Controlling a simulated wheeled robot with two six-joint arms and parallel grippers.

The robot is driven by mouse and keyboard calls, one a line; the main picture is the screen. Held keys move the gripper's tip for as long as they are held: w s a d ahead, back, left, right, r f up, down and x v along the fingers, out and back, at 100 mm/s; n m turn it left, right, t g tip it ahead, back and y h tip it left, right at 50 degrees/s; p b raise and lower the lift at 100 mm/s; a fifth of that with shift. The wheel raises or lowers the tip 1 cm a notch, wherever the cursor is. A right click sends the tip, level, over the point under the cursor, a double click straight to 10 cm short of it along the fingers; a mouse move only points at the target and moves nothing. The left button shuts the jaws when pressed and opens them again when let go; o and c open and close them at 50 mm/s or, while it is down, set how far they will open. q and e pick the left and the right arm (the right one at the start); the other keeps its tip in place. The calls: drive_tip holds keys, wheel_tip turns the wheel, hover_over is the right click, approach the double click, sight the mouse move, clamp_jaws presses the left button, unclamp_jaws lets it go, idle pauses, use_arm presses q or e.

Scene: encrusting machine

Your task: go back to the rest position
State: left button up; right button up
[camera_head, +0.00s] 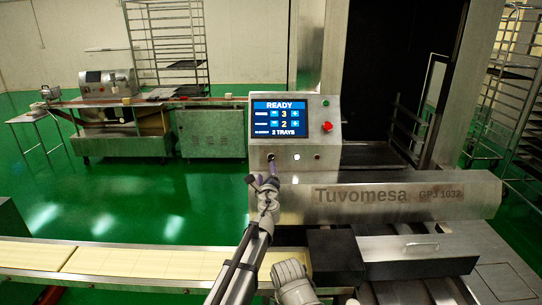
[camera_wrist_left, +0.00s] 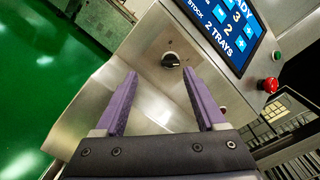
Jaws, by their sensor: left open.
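My left gripper (camera_head: 269,168) is in front of the lower part of the machine's control panel (camera_head: 290,103). In the left wrist view its two purple fingers (camera_wrist_left: 160,73) are spread apart with nothing between them. A black rotary knob (camera_wrist_left: 171,60) on the metal panel lies just beyond the fingertips, and I see a gap around it. In the head view the knob (camera_head: 270,157) is small and close to the fingertips. The screen (camera_head: 282,118) reads READY, with 3, 2 and 2 TRAYS.
A red button (camera_head: 327,127) sits right of the screen, and a white button (camera_head: 297,157) right of the knob. The Tuvomesa housing (camera_head: 390,200) extends right. A conveyor (camera_head: 110,264) runs along the lower left. Green floor (camera_head: 130,205) is open behind it.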

use_arm(q)
drive_tip(key=s+a+f+n+g+y, duration=0.35)
drive_tip(key=s+a+f+n, duration=0.25)
drive_tip(key=s+a+n, duration=0.3)
drive_tip(key=s+a+f+n+g+y, duration=0.2)
drive_tip(key=s+a+f+n+g, duration=0.35)
drive_tip(key=s+a+n, duration=0.35)
drive_tip(key=s+d+f+n+g+h, duration=0.1)
drive_tip(key=s+f+n+g+h, duration=0.3)
drive_tip(key=s, duration=0.6)
drive_tip(key=s+d+f+n+g+h, duration=0.15)
drive_tip(key=s+f+n+g, duration=0.35)
drive_tip(key=s, duration=0.5)
drive_tip(key=s+d+m, duration=0.5)
drive_tip(key=d, duration=0.6)
drive_tip(key=shift+s+f, duration=0.4)
drive_tip(key=shift+f, duration=0.05)
